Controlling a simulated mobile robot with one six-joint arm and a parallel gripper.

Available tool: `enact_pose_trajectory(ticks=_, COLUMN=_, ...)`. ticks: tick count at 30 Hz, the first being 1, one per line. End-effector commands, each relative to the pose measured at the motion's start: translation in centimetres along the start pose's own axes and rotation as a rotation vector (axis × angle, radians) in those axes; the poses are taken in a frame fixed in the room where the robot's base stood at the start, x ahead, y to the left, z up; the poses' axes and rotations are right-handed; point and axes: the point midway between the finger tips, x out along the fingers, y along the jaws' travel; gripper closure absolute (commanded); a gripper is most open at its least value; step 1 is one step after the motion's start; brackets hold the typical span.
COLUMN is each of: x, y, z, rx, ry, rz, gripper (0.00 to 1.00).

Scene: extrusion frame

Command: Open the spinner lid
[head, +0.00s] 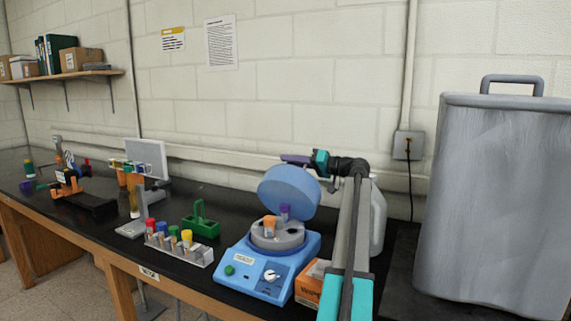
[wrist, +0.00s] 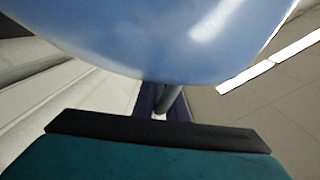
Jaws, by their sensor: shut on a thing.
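The spinner (head: 262,262) is a light blue machine on the black bench, with a green button and a white knob on its front. Its round blue lid (head: 288,192) stands raised and tilted back above the grey rotor (head: 277,238). An orange-capped tube (head: 269,225) and a purple-capped tube (head: 285,211) sit in the rotor. My gripper (head: 300,160) is at the lid's upper edge, shut on the lid there. In the wrist view the lid (wrist: 165,40) fills the top, and the fingertips are mostly hidden.
A clear rack (head: 180,250) of capped tubes and a green holder (head: 201,220) stand left of the spinner. An orange box (head: 311,282) is close on its right, by my arm. A large grey container (head: 505,200) stands at far right.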

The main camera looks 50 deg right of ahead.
Motion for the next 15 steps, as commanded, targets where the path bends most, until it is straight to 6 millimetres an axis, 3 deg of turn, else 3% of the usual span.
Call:
enact_pose_trajectory(ticks=13, x=-0.7, y=0.95, z=-0.05, rx=-0.002, ry=-0.002, rz=0.01, gripper=1.0)
enact_pose_trajectory(ticks=14, x=-0.72, y=0.97, z=-0.05, rx=-0.002, ry=-0.002, rz=0.01, gripper=0.85)
enact_pose_trajectory(ticks=15, x=-0.75, y=0.98, z=-0.06, rx=-0.002, ry=-0.001, rz=0.01, gripper=0.78)
